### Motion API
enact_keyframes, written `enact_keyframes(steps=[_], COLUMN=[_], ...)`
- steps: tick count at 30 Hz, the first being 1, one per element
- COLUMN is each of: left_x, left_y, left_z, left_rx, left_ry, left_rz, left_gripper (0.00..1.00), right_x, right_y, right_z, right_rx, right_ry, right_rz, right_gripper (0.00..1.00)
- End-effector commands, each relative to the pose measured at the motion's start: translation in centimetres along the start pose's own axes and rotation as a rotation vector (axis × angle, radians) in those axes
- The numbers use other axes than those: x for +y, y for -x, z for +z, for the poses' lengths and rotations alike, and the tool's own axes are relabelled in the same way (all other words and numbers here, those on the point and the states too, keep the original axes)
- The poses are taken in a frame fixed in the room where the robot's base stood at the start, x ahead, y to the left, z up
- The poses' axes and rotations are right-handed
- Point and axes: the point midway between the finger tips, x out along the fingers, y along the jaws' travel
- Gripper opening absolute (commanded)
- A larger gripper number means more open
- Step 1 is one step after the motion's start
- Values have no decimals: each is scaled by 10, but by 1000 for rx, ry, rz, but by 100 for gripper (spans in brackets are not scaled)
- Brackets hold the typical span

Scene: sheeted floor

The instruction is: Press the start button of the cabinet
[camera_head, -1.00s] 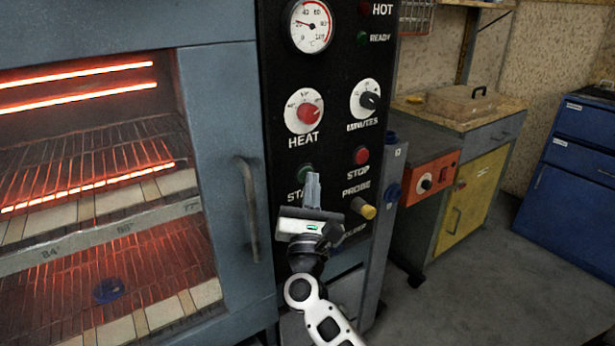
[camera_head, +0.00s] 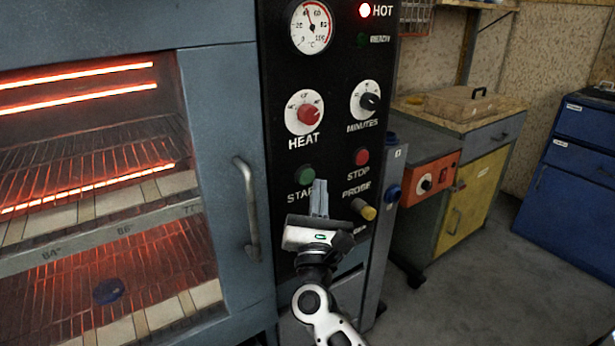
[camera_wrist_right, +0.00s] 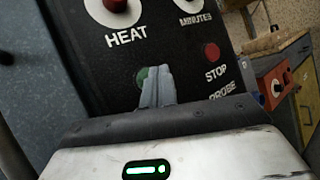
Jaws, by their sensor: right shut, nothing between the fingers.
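The cabinet has a black control panel (camera_head: 335,110) to the right of its glowing oven chamber. The green start button (camera_head: 304,174) sits below the HEAT knob, above a partly hidden START label. It also shows in the right wrist view (camera_wrist_right: 142,76), partly covered by the fingers. My right gripper (camera_head: 319,184) is shut and empty, pointing up in front of the panel, just right of and below the button in the head view. Whether the fingertips touch the panel cannot be told. The red HOT lamp (camera_head: 364,10) is lit; the READY lamp (camera_head: 362,40) is dark. My left gripper is not in view.
A red stop button (camera_head: 361,157) and a yellow probe knob (camera_head: 363,209) are right of the gripper. A cabinet door handle (camera_head: 247,208) stands out to the left. An orange box (camera_head: 432,178) and yellow cupboard (camera_head: 468,197) stand farther right.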

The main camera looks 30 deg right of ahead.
Motion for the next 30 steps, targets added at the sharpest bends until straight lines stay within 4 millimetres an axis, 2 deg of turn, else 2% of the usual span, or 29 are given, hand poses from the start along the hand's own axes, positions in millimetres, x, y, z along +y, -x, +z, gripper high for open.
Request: enact_keyframes(steps=[12, 30], left_x=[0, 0], left_y=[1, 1], left_z=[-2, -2], left_rx=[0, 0], left_ry=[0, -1], left_rz=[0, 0], left_gripper=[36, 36], right_x=[-20, -22], right_y=[28, 30], right_z=[20, 22], right_rx=[0, -1], right_ry=[0, 0], right_rz=[0, 0], right_gripper=[0, 0])
